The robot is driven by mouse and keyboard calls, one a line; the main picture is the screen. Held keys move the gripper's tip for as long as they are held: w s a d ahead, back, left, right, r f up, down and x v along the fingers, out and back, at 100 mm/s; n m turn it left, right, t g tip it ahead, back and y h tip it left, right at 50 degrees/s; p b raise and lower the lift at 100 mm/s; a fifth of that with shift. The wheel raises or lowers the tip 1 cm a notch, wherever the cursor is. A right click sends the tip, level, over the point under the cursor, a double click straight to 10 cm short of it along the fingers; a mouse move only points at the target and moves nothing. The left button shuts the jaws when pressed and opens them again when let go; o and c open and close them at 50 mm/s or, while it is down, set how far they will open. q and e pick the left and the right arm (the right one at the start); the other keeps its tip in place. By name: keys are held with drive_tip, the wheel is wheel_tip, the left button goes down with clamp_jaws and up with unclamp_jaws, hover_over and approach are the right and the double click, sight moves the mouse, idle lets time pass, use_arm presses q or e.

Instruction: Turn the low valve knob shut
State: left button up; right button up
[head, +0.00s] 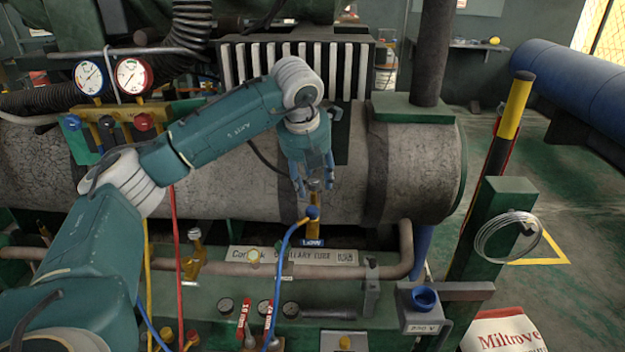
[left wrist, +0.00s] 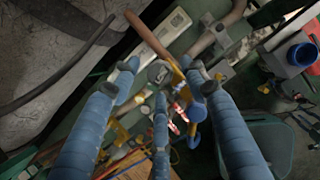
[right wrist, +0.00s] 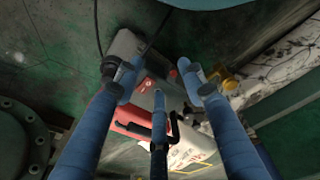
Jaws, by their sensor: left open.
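The low valve is a brass fitting (head: 314,229) above the blue LOW label (head: 312,242), on the green unit in the head view. Its small grey knob (head: 316,185) is at the top, and a blue hose coupling sits just below it. My left gripper (head: 313,178) points down over the knob with its fingers open around it. In the left wrist view the grey knob (left wrist: 158,71) shows between the spread fingers; I cannot tell whether any finger touches it. My right gripper (right wrist: 158,82) is open and empty in the right wrist view; it is outside the head view.
A blue hose (head: 278,272) curves down from the low valve. Another brass valve (head: 192,255) stands to the left. The large grey cylinder (head: 230,185) is close behind my left gripper. A grey box with a red label (right wrist: 150,82) lies below my right gripper.

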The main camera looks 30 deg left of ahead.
use_arm(q)
drive_tip(key=c, duration=1.1)
drive_tip(key=shift+m+h, duration=0.3)
drive_tip(key=shift+m, duration=0.3)
drive_tip(key=shift+c, duration=0.2)
drive_tip(key=shift+f+m+h+p, duration=0.1)
drive_tip(key=shift+m+h+p, duration=0.25)
drive_tip(key=shift+m, duration=0.55)
use_arm(e)
drive_tip(key=shift+s+d+f, duration=0.1)
drive_tip(key=shift+s+f, duration=0.65)
drive_tip(key=shift+f, duration=0.25)
use_arm(q)
drive_tip(key=o, duration=1.1)
drive_tip(key=shift+o, duration=0.2)
